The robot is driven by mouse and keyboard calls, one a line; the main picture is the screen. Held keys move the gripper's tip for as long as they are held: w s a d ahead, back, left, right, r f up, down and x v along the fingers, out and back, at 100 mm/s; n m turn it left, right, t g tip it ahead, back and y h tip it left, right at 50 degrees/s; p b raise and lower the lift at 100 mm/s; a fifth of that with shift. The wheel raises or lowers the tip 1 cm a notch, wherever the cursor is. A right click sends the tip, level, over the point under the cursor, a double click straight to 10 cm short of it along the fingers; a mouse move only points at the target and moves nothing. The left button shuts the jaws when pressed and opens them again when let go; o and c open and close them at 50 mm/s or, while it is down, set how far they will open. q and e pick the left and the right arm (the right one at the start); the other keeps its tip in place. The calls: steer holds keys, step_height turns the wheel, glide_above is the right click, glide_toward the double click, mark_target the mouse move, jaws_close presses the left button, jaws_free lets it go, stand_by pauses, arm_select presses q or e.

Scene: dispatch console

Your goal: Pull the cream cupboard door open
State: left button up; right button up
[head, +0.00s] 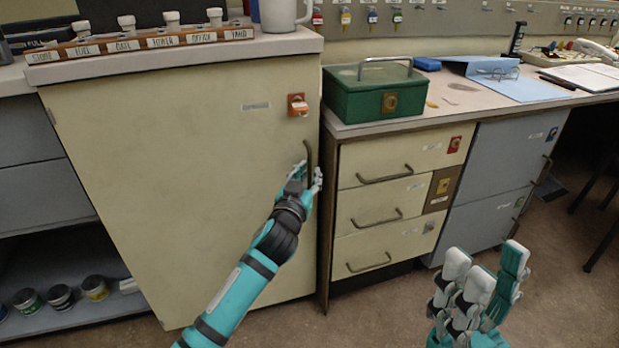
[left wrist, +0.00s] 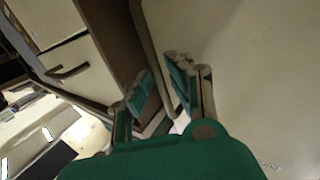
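The cream cupboard door (head: 190,180) is on the left of the head view and looks closed. Its upright bar handle (head: 308,160) is at the door's right edge. My left gripper (head: 308,175) is at the lower part of this handle. In the left wrist view the handle (left wrist: 149,35) runs down between the fingers of my left gripper (left wrist: 162,75). Those fingers stand apart on either side of it, with a gap visible; contact is hard to judge. My right gripper (head: 488,270) is open and empty, over the floor at lower right.
An orange latch (head: 298,105) sits above the handle. A drawer unit (head: 392,215) with bar handles stands right of the door, bearing a green box (head: 372,92). A labelled key rack (head: 140,44) lies on the cupboard top. The floor (head: 385,310) in front is clear.

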arm_select(q)
steer(key=shift+w+d, duration=0.15)
steer(key=shift+w, duration=0.4)
jaws_close()
